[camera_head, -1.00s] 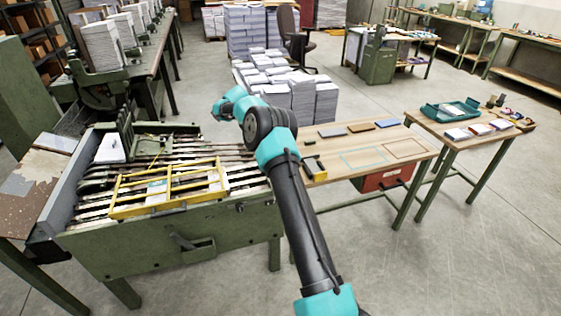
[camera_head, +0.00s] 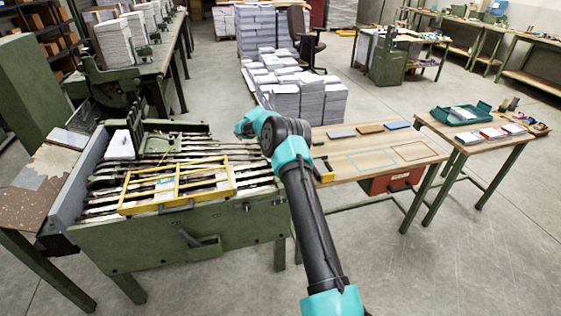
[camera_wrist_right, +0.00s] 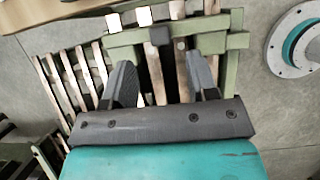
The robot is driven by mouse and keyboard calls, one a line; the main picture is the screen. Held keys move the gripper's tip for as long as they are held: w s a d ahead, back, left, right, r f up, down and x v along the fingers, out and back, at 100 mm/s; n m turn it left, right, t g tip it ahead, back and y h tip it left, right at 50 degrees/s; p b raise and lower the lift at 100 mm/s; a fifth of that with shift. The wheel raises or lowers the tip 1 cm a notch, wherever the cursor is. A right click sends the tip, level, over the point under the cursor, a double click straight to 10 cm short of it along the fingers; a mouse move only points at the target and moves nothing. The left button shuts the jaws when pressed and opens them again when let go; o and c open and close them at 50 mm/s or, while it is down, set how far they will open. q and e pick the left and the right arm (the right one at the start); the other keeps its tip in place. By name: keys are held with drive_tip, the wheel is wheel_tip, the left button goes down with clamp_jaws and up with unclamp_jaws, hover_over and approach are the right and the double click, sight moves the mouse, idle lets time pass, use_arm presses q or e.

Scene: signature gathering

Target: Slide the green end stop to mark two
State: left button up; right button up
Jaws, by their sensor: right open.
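The green machine (camera_head: 190,243) stands at the left with long slats running across its top. In the right wrist view, a green crosspiece (camera_wrist_right: 211,43) with a dark block (camera_wrist_right: 159,36) lies across the slats, beyond my fingertips. I cannot tell for sure whether this is the green end stop, and no mark numbers are legible. My right gripper (camera_wrist_right: 160,78) is open and empty, its two dark fingers apart over the slats. In the head view its jaws are hidden behind my right arm. My left gripper is not in view.
A yellow frame (camera_head: 127,196) lies over the slats at the machine's front. A white paper stack (camera_head: 121,146) sits at its back left. A wooden table (camera_head: 334,148) with outlined rectangles adjoins on the right. Paper stacks (camera_head: 310,103) stand on the floor behind.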

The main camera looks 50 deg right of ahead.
drive_tip(key=x, duration=0.7)
drive_tip(key=shift+f, duration=0.2)
clamp_jaws()
